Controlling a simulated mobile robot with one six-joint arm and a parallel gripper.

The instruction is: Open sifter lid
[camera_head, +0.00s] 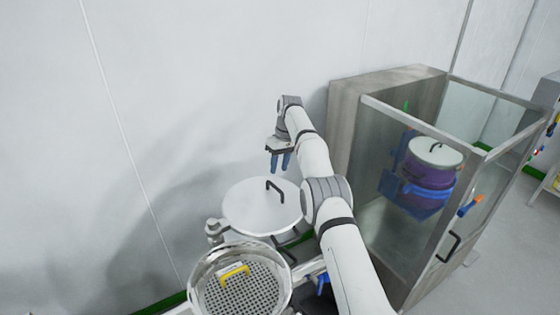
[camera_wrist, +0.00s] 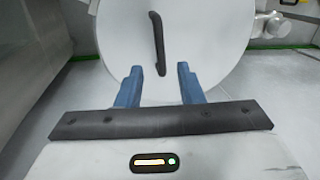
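A glass-walled cabinet (camera_head: 430,190) at right holds a purple drum (camera_head: 430,170) with a white lid. A plain wall (camera_head: 190,100) is behind.

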